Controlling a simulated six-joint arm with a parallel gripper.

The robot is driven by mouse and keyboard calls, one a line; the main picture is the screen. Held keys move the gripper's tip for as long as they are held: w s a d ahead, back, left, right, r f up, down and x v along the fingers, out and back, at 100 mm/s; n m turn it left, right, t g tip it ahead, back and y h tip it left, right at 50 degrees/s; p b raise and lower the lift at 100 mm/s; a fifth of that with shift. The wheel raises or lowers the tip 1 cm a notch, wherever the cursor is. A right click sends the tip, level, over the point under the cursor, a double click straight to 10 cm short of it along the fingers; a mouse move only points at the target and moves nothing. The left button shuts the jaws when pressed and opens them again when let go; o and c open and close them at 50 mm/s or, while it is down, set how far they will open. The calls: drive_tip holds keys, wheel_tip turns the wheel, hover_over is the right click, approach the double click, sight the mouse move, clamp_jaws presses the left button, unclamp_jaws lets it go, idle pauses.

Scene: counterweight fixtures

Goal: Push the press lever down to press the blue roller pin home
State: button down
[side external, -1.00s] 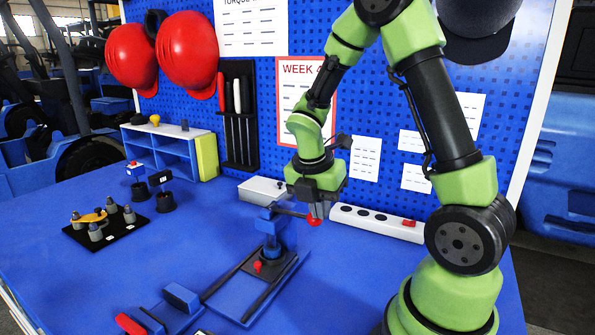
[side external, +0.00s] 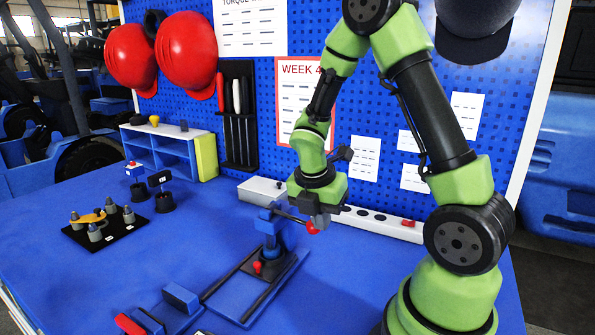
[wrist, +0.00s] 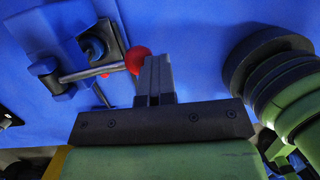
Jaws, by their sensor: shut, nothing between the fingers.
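The blue press (side external: 268,222) stands on a blue base with dark rails, near the middle of the table in the side view. Its grey press lever (side external: 291,216) slopes down to the right and ends in a red ball knob (side external: 312,228). The lever (wrist: 92,71) and knob (wrist: 137,60) also show in the wrist view. My gripper (side external: 321,221) is shut and empty, its fingertips at the knob. In the wrist view the shut fingers (wrist: 154,75) overlap the knob's right edge; contact is hard to judge. I cannot clearly make out the blue roller pin under the press head.
A grey box (side external: 262,189) and a white power strip (side external: 378,222) lie behind the press. A black plate (side external: 104,226) with several grey posts is at the left. Blue blocks (side external: 181,298) sit at the front. The table between plate and press is clear.

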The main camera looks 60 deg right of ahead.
drive_tip(key=shift+s+f, duration=0.2)
drive_tip(key=shift+s, duration=0.05)
drive_tip(key=s+a+r, duration=0.3)
drive_tip(key=s+r, duration=0.3)
drive_tip(key=r, duration=0.6)
drive_tip(key=shift+r, duration=0.15)
drive_tip(key=shift+a, duration=0.15)
drive_tip(key=a+r+m+t+y, duration=0.2)
drive_tip(key=a+m+t, duration=0.2)
drive_tip(key=m, duration=0.7)
drive_tip(key=s+a+r+m+t+y, duration=0.1)
drive_tip(key=a+r+m+t+y, duration=0.1)
drive_tip(key=a+m, duration=0.5)
drive_tip(key=r+m+t, duration=0.1)
drive_tip(key=m+t, duration=0.1)
drive_tip(key=m, duration=0.2)
drive_tip(key=shift+s+r+y, duration=0.15)
drive_tip(key=shift+r+y, duration=0.1)
drive_tip(key=shift+y, duration=0.15)
